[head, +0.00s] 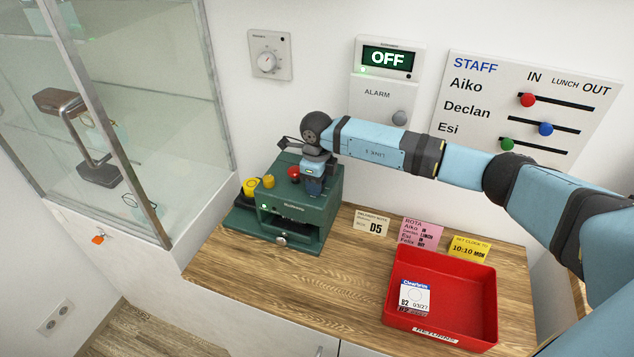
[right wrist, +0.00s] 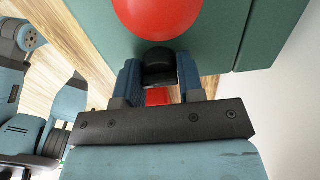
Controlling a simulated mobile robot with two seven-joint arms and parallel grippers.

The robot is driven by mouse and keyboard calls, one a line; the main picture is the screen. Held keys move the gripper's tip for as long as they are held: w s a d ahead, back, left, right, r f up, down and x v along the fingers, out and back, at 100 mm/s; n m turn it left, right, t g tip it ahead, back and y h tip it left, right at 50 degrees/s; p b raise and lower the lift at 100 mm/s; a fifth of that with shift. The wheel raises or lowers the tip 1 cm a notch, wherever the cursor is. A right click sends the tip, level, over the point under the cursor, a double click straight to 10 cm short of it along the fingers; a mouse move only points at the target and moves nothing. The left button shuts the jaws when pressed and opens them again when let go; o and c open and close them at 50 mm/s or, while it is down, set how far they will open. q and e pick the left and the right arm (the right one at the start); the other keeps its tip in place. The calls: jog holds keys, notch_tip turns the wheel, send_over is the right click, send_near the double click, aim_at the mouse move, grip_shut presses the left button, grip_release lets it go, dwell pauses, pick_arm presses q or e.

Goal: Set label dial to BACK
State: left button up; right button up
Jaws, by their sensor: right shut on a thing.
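The green machine (head: 300,219) stands at the left of the wooden counter, with a red knob (head: 293,172) and yellow parts on top and a lit green lamp on its front. My right gripper (head: 314,187) is at the right of its top. In the right wrist view my right gripper (right wrist: 159,76) is shut on a small black knob (right wrist: 159,56), beside the large red knob (right wrist: 158,14). The black knob is hidden behind the gripper in the head view. I cannot read any dial marking or tell which setting it points to. My left gripper is not in view.
A red tray (head: 396,318) with a small labelled box (head: 415,298) stands at the right. Paper notes (head: 372,222) stand behind it. A glass cabinet (head: 160,90) is at the left. The wall holds a dial (head: 266,62), an alarm panel (head: 378,94) reading OFF and a staff board (head: 480,124).

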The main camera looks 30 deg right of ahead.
dwell(0.4)
jog(key=o, duration=0.6)
jog(key=shift+o, duration=0.2)
notch_tip(320, 180, up, 14)
jog(key=b, duration=0.1)
jog(key=shift+b, duration=0.3)
jog(key=shift+f, duration=0.15)
